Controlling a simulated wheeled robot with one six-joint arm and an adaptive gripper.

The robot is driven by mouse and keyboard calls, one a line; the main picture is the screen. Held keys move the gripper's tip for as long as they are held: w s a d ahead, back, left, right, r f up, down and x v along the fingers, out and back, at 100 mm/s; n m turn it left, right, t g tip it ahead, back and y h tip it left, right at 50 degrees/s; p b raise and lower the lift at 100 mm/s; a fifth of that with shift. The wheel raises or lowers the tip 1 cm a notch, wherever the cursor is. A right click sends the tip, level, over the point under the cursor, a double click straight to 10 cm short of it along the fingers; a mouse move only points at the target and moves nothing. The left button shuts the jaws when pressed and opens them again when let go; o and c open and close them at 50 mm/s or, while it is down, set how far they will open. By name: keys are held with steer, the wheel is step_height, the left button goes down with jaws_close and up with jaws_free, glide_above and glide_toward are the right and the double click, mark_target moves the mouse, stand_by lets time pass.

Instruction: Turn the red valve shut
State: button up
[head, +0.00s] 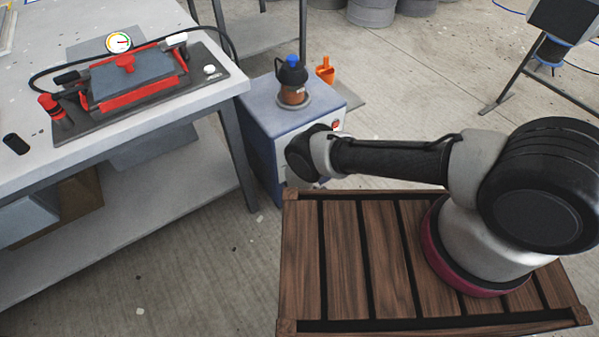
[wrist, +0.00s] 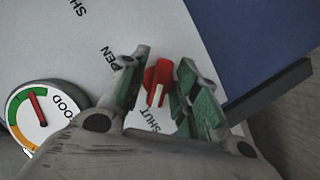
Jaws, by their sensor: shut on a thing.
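The red valve (wrist: 154,76) is a small red knob with a white stripe, on a pale panel in the wrist view. My gripper (wrist: 163,72) has its green-padded fingers on either side of the knob and is shut on it. The white stripe points down the picture, toward the printed word SHUT (wrist: 155,121). The lettering by the left finger reads PEN, its start hidden. In the head view, my arm's dark wrist end is at the front of the blue cabinet, hiding the gripper and valve.
A round gauge (wrist: 42,115) marked GOOD sits left of the knob; its needle points into the green. A white table (head: 30,85) with a red-clamped mould (head: 130,75) stands left.

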steer(key=shift+r, duration=0.1)
stand_by(0.4)
steer(key=o, duration=0.9)
steer(key=shift+o, duration=0.2)
